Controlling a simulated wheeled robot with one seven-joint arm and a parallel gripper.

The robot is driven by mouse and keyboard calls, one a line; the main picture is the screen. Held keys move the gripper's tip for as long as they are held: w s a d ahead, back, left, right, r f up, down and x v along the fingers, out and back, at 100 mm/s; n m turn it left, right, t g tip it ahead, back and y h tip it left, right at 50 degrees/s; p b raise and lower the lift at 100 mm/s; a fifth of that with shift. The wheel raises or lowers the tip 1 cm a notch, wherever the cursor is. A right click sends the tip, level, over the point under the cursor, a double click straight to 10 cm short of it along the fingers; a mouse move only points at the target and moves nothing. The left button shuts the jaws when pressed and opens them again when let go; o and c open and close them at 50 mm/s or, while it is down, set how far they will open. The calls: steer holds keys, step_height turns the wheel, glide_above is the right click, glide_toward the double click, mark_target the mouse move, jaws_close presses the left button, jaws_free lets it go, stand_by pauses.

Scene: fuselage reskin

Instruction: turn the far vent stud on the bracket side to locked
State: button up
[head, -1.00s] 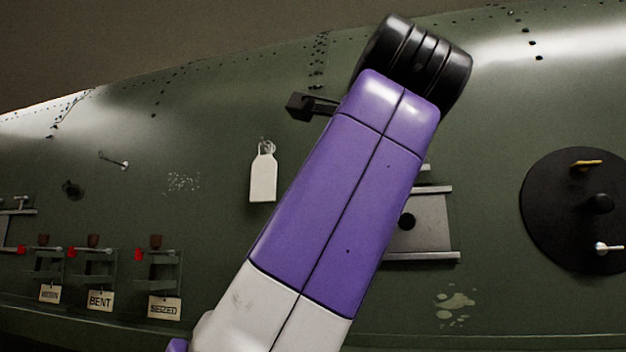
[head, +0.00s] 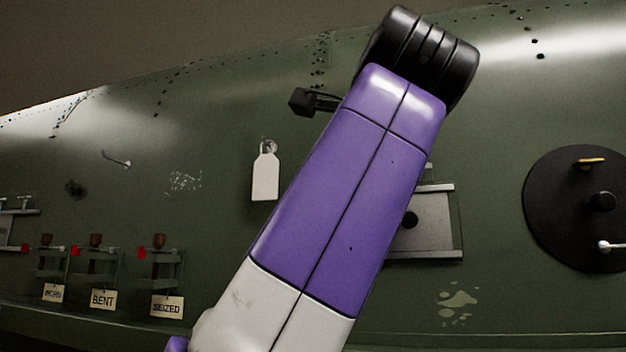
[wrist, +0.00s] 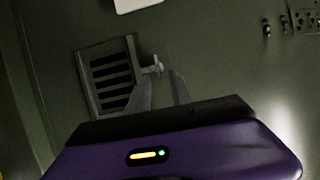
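A slatted vent (wrist: 111,76) shows in the wrist view, left of the middle. A small pale stud (wrist: 153,68) with a crosspiece sits at its right edge. Its lock state is too small to read. My gripper (wrist: 163,80) is open, with one finger on each side below the stud. The fingertips are close to the stud, but I cannot tell whether they touch it. Nothing shows between the fingers. In the head view my arm hides the vent, the stud and the gripper fingers.
A white tag (head: 265,174) hangs on the green fuselage. A round black plate (head: 550,215) with a yellow handle is at right. Several tagged clamps, one reading SEIZED (head: 167,306), stand at lower left.

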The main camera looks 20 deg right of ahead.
steer(key=b+v, duration=0.2)
steer(key=v, duration=0.5)
steer(key=shift+s, duration=0.2)
